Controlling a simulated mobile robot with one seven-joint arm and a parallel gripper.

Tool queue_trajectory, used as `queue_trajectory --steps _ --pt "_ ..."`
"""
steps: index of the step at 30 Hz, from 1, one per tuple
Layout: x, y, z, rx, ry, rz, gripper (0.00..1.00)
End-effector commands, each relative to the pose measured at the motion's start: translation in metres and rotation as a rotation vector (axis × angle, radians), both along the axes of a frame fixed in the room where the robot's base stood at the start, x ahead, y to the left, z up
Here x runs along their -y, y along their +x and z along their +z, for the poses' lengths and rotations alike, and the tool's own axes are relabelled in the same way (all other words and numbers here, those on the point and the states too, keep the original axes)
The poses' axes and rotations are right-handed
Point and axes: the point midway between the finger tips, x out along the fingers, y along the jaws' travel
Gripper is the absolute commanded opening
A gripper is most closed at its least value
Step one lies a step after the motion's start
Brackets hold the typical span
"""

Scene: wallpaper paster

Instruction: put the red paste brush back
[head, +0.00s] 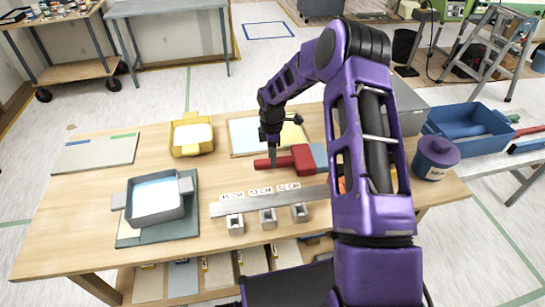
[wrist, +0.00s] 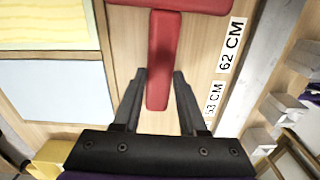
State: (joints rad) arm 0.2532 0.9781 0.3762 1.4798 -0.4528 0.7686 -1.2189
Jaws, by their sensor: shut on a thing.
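The red paste brush (head: 302,158) lies at the back middle of the wooden table, its red handle pointing left and its pale blue end to the right, partly behind my arm. In the wrist view its red handle (wrist: 162,50) runs down between my two fingers, with the wider red part at the top edge. My gripper (head: 273,161) comes down from above and is shut on the handle. The brush looks to be at or close to the table top; I cannot tell if it is lifted. Three grey holders (head: 268,217) stand below a metal strip (head: 230,208) with size labels.
A grey tray (head: 128,203) of pale liquid stands on a green mat at left, with a yellow tray (head: 176,143) behind it. A pale blue and yellow board (head: 243,130) lies behind the brush. A purple pot (head: 437,158) and blue bin (head: 455,118) are at right.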

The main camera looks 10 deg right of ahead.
Motion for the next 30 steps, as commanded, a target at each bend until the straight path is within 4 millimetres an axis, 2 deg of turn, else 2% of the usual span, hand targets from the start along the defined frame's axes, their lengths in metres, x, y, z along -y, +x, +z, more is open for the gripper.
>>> queue_trajectory --steps 5,6,10,22,26,30 --pt "0.002 -0.001 -0.004 -0.003 -0.001 -0.001 0.0" --pt "0.002 -0.002 -0.004 -0.004 -0.001 -0.001 0.47" --pt "0.001 -0.001 -0.004 -0.003 -0.001 -0.001 0.7" --pt "0.001 -0.001 -0.005 -0.001 -0.001 0.0 0.72" --pt "0.002 0.0 0.017 0.003 -0.002 0.0 0.72" --pt "-0.005 0.003 0.049 0.004 -0.001 0.001 0.72"
